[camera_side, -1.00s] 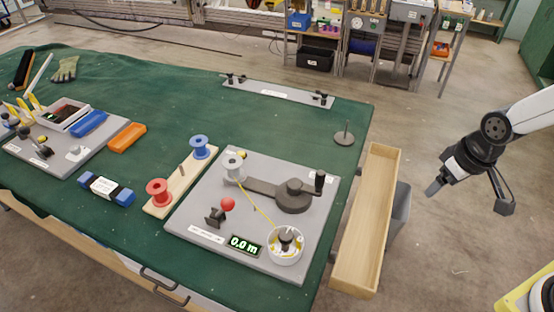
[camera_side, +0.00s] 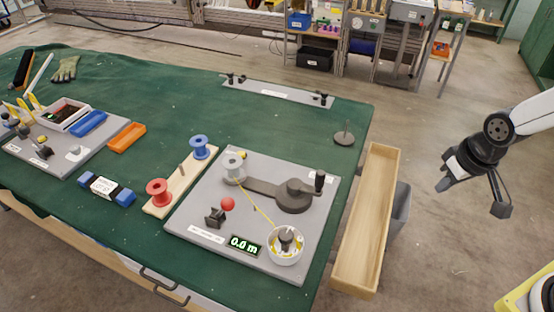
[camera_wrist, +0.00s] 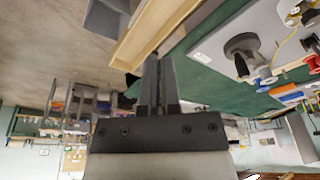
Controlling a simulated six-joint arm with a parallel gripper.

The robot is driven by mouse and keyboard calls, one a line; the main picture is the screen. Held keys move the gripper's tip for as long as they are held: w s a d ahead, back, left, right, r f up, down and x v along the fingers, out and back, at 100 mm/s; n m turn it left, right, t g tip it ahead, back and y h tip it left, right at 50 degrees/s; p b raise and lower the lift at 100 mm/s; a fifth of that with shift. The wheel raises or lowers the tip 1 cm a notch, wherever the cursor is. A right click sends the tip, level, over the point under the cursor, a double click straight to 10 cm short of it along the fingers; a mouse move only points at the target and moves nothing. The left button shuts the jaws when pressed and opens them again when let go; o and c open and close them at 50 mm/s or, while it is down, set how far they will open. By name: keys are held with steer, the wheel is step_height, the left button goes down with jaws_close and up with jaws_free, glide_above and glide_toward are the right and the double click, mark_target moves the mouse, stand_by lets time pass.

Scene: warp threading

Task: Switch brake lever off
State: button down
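The brake lever (camera_side: 226,205) is a black stand with a red ball knob at the front left of the grey winder board (camera_side: 195,228). A display reading 0.0 m (camera_side: 245,245) sits to its right. My gripper (camera_side: 440,187) hangs over the floor, right of the table and the wooden trough, well apart from the lever. In the wrist view its two dark fingers (camera_wrist: 160,65) lie close together with nothing between them. I cannot make out the red knob clearly in the wrist view.
The wooden trough (camera_side: 347,265) stands along the table's right edge, between my gripper and the board. The board carries a crank (camera_side: 319,183), a grey spool (camera_side: 233,165) and a white bowl (camera_side: 285,262). Red (camera_side: 159,191) and blue (camera_side: 200,146) spools stand left of it.

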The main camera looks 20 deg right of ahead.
mark_target(221, 211)
steer(key=w+a+f+m+y, duration=0.1)
steer(key=w+a+m, duration=0.3)
steer(key=a+m, duration=0.4)
steer(key=w+a+f+m+t+y, duration=0.1)
steer(key=w+a+m, duration=0.3)
steer(key=a+m, duration=0.4)
steer(key=w+a+f+m+y, duration=0.1)
steer(key=w+a+m+y, duration=0.1)
steer(key=w+a+m, duration=0.3)
steer(key=shift+a+f+m+y, duration=0.4)
steer(key=shift+a+m, duration=1.2)
steer(key=shift+a, duration=2.3)
steer(key=shift+f, duration=0.1)
steer(key=shift+x, duration=4.9)
steer(key=shift+w+a+r, duration=0.35)
steer(key=shift+w+a, duration=0.2)
steer(key=shift+a, duration=0.2)
steer(key=shift+w+a+r, duration=0.4)
steer(key=shift+w+a, duration=0.15)
steer(key=shift+a, duration=0.15)
steer(key=shift+a, duration=0.1)
